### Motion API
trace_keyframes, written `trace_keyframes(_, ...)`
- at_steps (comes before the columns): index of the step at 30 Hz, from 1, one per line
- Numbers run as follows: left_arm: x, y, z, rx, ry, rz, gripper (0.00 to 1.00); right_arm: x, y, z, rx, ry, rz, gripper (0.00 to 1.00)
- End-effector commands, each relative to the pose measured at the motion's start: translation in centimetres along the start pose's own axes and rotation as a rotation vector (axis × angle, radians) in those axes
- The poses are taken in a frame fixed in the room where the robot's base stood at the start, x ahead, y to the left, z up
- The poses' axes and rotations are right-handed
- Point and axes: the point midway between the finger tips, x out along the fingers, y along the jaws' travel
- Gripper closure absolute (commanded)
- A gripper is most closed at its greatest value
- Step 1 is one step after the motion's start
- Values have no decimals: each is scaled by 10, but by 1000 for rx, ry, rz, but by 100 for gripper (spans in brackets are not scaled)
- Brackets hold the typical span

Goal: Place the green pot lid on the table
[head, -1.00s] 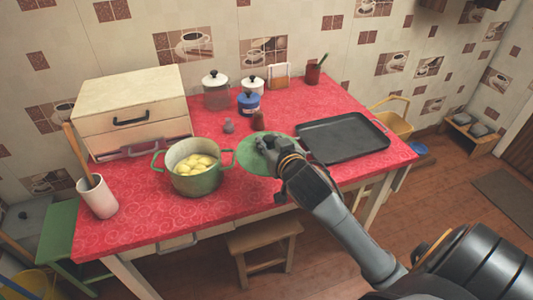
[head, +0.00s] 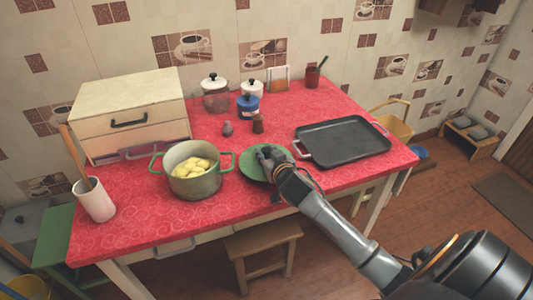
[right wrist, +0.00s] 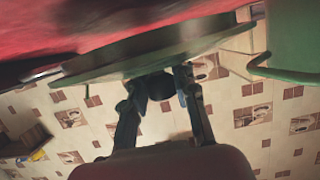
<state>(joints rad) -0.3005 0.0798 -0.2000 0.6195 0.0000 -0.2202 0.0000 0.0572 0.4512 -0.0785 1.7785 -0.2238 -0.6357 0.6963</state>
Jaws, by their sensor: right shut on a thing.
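The green pot lid (head: 252,168) is a flat disc at the red table (head: 237,213), just right of the green pot (head: 196,186). My right gripper (head: 268,156) is over the lid and shut on its knob. In the right wrist view, the lid (right wrist: 110,68) shows edge-on, close to the red cloth, with the dark knob between the fingers (right wrist: 160,86). I cannot tell whether the lid touches the cloth. The pot stands uncovered with yellow potatoes inside. My left gripper is not in view.
A black tray (head: 343,141) lies to the right of the lid. Small shakers (head: 258,124) and lidded canisters (head: 215,97) stand behind it. A white utensil cup (head: 97,201) and a bread box (head: 131,108) are at the left. The front of the table is clear.

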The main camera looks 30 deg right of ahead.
Motion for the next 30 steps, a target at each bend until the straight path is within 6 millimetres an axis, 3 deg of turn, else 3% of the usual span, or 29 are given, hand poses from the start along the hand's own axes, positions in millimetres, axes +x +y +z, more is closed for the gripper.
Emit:
trace_keyframes(19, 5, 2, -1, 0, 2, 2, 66, 3, 0, 9, 0, 3, 0, 100)
trace_keyframes(20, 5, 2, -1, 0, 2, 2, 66, 3, 0, 10, 0, 1, 0, 70)
trace_keyframes(23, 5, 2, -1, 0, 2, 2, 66, 3, 0, 10, 0, 1, 0, 50)
trace_keyframes(30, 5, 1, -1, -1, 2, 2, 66, 3, 0, 10, -1, 1, 0, 49)
